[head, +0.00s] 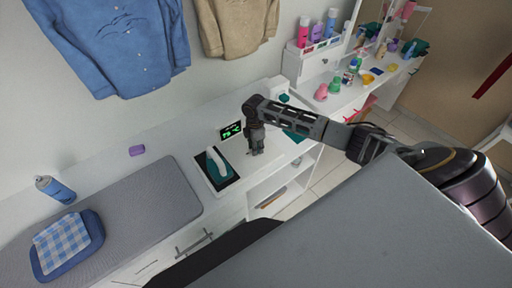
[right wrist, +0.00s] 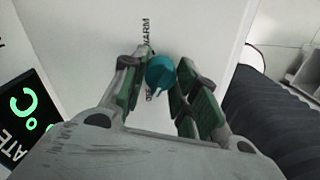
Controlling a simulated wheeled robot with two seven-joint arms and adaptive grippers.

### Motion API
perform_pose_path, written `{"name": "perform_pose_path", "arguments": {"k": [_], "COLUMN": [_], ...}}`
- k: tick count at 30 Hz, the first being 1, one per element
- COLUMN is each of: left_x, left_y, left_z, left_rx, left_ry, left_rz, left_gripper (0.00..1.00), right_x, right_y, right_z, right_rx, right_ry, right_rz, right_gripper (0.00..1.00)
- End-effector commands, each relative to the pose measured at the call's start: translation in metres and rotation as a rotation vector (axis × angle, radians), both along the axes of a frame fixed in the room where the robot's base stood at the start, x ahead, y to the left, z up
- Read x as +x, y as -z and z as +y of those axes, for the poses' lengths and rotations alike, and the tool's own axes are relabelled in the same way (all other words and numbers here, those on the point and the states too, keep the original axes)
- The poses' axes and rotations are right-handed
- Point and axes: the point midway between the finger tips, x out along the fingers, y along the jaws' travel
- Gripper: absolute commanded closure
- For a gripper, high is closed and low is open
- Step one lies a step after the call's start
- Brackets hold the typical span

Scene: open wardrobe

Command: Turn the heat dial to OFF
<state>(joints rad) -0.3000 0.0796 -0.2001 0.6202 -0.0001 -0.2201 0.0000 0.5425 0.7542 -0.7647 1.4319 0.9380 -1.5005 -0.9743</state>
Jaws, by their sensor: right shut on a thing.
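The heat dial (right wrist: 160,72) is a small teal knob with a pointer, set on a white panel. In the right wrist view the printed word WARM stands just above it, and a second label is partly hidden beside the left finger. My right gripper (right wrist: 163,82) has its fingers on both sides of the dial and is shut on it. In the head view my right gripper (head: 256,150) points down at the white counter, and hides the dial there. The pointer's exact setting is hard to read. My left gripper is not in view.
A black display (head: 230,131) with green characters stands left of my gripper. A white and teal iron (head: 216,168) rests on its stand nearby. Bottles stand on the shelf behind right.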

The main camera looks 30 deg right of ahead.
Motion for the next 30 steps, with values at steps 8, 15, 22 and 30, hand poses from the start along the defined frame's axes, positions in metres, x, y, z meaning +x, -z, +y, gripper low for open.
{"name": "perform_pose_path", "arguments": {"k": [8,15,22,30], "left_x": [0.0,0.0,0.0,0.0], "left_y": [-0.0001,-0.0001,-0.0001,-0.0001], "left_z": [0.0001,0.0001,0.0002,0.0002], "left_rx": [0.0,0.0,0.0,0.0], "left_ry": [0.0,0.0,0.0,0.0], "left_rz": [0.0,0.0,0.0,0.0], "left_gripper": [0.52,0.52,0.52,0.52], "right_x": [0.0019,0.0019,0.0019,0.001], "right_y": [-0.0021,-0.0021,-0.0021,-0.0011], "right_z": [-0.0001,0.0,0.0001,0.0001], "right_rx": [0.0,0.0,0.0,0.001], "right_ry": [-0.1,-0.121,-0.12,-0.12], "right_rz": [-0.005,-0.005,-0.005,-0.003], "right_gripper": [0.94,0.94,0.94,0.48]}}
